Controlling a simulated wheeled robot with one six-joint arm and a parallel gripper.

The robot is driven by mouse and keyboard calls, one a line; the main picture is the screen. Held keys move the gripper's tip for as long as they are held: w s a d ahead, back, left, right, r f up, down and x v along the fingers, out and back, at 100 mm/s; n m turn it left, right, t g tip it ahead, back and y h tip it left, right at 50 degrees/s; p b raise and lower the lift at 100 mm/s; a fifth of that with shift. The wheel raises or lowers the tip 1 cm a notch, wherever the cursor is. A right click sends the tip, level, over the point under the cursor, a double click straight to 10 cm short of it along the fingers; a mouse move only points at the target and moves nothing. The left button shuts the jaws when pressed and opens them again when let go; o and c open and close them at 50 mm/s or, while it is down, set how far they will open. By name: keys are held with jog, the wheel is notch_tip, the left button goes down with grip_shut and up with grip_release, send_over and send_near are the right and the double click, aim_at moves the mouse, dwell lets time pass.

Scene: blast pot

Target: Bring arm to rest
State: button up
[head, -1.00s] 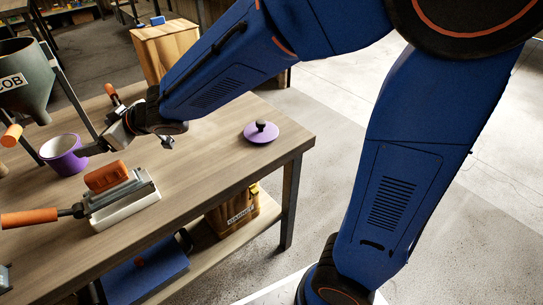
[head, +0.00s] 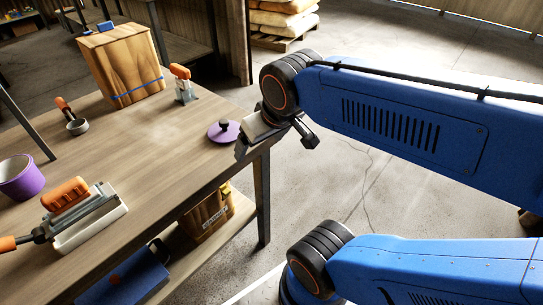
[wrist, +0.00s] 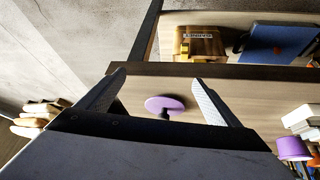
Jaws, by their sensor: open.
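My gripper (head: 276,141) is in the head view beside the right end of the wooden workbench (head: 150,135), partly hidden by my own wrist. In the wrist view my gripper (wrist: 160,82) shows its two fingers spread apart with nothing held between them. A purple lid (head: 223,132) with a black knob lies on the bench just left of my gripper, apart from it. The lid also shows in the wrist view (wrist: 160,104), framed between the fingers but farther off.
A purple pot (head: 20,178) and a white-based tool with orange handles (head: 85,215) stand on the bench's left. A wooden box (head: 122,65) and orange-handled tools (head: 181,85) are at the back. A labelled crate (head: 210,212) and blue case (head: 130,277) sit below.

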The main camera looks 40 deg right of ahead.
jog(key=shift+g, duration=0.4)
jog(key=s, duration=0.2)
jog(key=s+f, duration=0.1)
jog(key=s, duration=0.1)
jog(key=shift+s+d+f, duration=0.1)
jog(key=shift+s, duration=0.25)
dwell(0.8)
